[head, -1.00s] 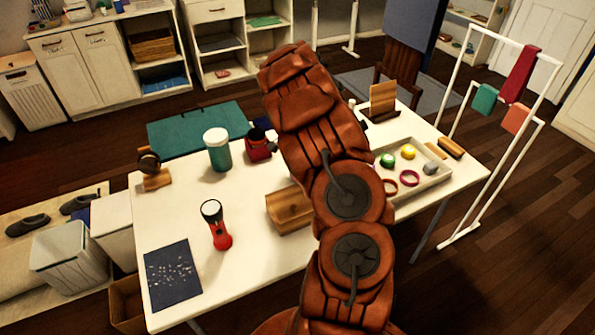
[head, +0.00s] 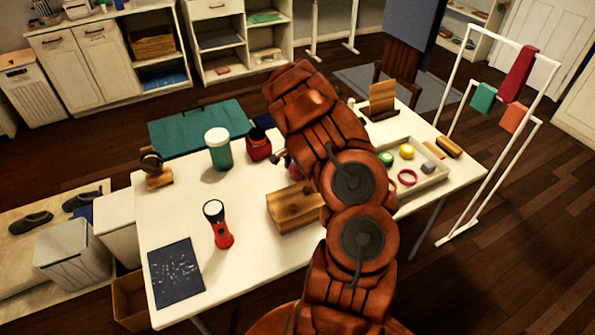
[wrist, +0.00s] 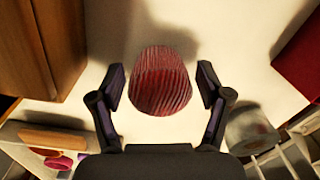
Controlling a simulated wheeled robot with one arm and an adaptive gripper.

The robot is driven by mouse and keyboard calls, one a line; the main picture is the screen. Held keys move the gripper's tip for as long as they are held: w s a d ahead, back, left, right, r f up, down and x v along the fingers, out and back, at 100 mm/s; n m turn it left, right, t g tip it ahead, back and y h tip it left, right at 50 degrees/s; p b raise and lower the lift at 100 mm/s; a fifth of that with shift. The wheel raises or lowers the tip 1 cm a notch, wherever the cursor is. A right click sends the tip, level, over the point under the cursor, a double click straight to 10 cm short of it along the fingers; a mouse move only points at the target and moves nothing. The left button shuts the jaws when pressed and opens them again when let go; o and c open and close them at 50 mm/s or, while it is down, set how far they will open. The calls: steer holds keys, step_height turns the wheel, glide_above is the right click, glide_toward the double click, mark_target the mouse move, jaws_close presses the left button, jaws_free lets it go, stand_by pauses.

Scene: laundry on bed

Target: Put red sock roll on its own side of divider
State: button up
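The red sock roll (wrist: 161,80) is a dark red, ribbed bundle on the white surface in the wrist view. My gripper (wrist: 162,88) is open, with one finger on each side of the roll. Narrow gaps show between the fingers and the roll, so it does not look gripped. In the head view my arm hides most of the gripper area; a small reddish patch (head: 288,161) shows beside the arm, and I cannot tell if it is the roll. I cannot make out a divider for certain.
A wooden box (head: 296,208) stands near the arm on the white table (head: 190,215). A red-and-black torch (head: 219,226), a teal jar (head: 219,150) and a red container (head: 258,146) stand left. A tray (head: 435,178) with several small items lies right. The table's left middle has free room.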

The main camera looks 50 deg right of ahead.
steer(key=c, duration=1.1)
